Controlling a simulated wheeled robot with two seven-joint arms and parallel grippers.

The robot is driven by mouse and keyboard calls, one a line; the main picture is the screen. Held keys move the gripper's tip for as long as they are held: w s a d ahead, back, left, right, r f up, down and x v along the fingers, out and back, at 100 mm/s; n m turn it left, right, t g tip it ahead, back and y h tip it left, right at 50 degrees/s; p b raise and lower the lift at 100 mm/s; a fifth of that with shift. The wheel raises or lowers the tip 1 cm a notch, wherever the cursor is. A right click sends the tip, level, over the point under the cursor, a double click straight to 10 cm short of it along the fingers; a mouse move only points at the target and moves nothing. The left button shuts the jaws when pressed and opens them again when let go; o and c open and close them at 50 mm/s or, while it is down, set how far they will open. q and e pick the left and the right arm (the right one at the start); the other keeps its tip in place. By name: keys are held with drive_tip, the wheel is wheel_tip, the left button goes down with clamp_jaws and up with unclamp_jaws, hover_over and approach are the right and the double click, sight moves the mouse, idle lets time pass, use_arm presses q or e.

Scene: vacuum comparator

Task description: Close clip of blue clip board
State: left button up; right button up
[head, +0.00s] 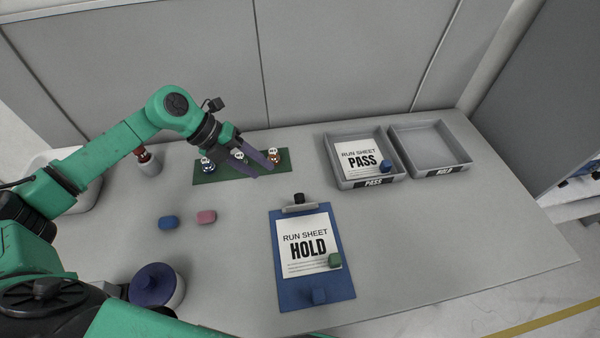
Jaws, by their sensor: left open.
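The blue clipboard (285,289) lies flat on the table near the front. Its clip (300,208) is a pale metal bar with a black knob at the top edge. A run sheet marked HOLD (306,236) lies on the board, its top edge close to the clip. I cannot tell whether the clip presses on the sheet. My left gripper (264,168) is open over the green mat, behind and left of the clip. My right gripper is out of view.
The green mat (211,178) holds several small bottles. Two grey trays, PASS (345,184) with a sheet and blue block, and HOLD (430,150), empty, stand back right. Blue (168,222) and pink (207,217) blocks and a blue-lidded jar (155,285) are left. The right front is clear.

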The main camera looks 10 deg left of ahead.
sight(296, 196)
use_arm(q)
drive_tip(key=p+x, duration=0.1)
drive_tip(key=x, duration=0.3)
drive_tip(key=p+x, duration=0.1)
drive_tip(key=x, duration=0.3)
drive_tip(key=s+x, duration=0.1)
drive_tip(key=x, duration=0.3)
drive_tip(key=shift+w+d+f+p, duration=0.1)
drive_tip(key=shift+d+p, duration=0.3)
drive_tip(key=shift+d, duration=0.1)
drive_tip(key=shift+d+f, duration=0.25)
drive_tip(key=shift+f, duration=0.15)
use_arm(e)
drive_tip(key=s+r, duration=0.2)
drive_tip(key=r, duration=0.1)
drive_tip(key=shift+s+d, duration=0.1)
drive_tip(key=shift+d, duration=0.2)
use_arm(q)
clamp_jaws()
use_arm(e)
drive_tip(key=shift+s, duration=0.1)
